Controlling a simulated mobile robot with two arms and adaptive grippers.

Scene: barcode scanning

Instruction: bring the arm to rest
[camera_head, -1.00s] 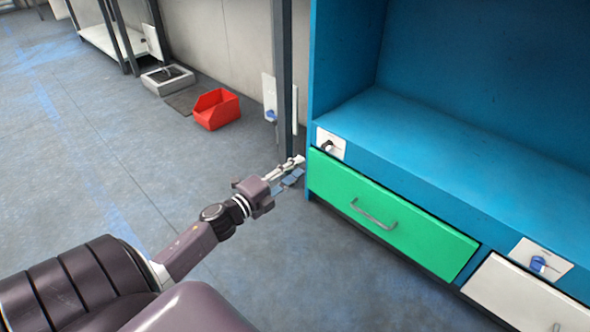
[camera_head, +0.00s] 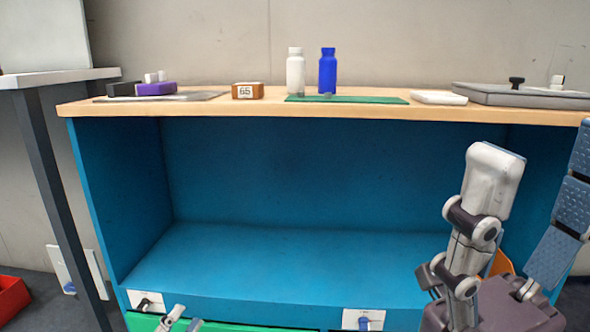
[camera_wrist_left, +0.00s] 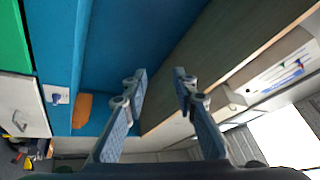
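My left gripper (camera_head: 183,321) shows only its fingertips at the bottom edge of the head view, in front of the green drawer (camera_head: 146,321). In the left wrist view its two fingers (camera_wrist_left: 160,82) stand wide apart with nothing between them; the gripper is open and empty. The rest of the left arm is hidden below the head view. My right gripper (camera_head: 538,150) stands upright at the right side of the head view. Its fingers are spread wide and empty, in front of the right part of the blue cabinet (camera_head: 290,180).
The wooden top (camera_head: 300,106) carries a white bottle (camera_head: 295,72), a blue bottle (camera_head: 327,72), a box marked 65 (camera_head: 247,91) and a grey tray (camera_head: 525,97). A dark post (camera_head: 62,200) stands left. The cabinet's open shelf (camera_head: 290,250) is mostly empty, with something orange (camera_wrist_left: 85,112) at its right end.

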